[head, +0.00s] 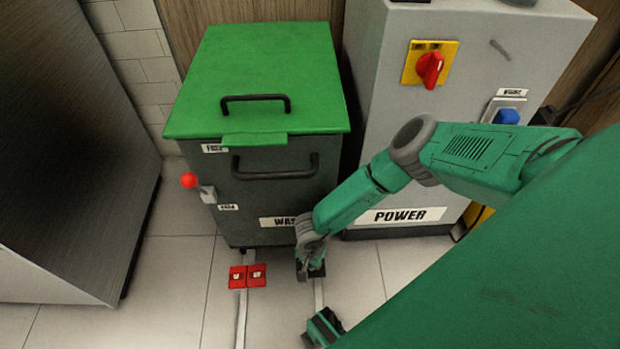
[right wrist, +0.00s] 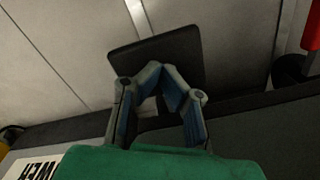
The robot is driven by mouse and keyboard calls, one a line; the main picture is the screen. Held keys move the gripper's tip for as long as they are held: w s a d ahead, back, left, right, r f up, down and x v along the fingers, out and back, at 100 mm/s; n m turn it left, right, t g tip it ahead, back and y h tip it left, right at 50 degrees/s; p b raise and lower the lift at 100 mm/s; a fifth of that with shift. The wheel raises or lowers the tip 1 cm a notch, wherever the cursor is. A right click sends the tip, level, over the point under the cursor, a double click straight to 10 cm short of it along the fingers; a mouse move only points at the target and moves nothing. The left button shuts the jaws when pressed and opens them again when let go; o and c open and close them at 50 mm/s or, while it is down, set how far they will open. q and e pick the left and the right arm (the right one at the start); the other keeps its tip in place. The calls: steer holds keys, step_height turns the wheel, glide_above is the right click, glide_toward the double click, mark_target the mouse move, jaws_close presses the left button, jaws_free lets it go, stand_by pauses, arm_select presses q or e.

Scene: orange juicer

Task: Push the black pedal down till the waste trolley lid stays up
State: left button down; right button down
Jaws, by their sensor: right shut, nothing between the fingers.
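The waste trolley (head: 268,219) is a dark grey bin standing against the wall in the head view. Its green lid (head: 262,67) lies down flat on top, with a black handle. The black pedal (right wrist: 150,50) shows in the right wrist view as a flat dark plate near the floor. My right gripper (head: 311,266) is low at the trolley's front right corner and hides most of the pedal in the head view. In the right wrist view its fingers (right wrist: 166,72) are shut and empty, with the tips over the plate. I cannot tell whether they touch it. My left gripper is out of view.
A red-knobbed lever (head: 190,181) juts from the trolley's left side. A grey power cabinet (head: 385,150) stands close right. Tiled floor at front left is clear.

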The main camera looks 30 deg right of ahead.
steer(key=shift+d+f, duration=0.15)
steer(key=shift+f, duration=1.65)
steer(key=shift+r, duration=0.15)
steer(key=shift+r+p, duration=2.9)
steer(key=shift+r, duration=1.05)
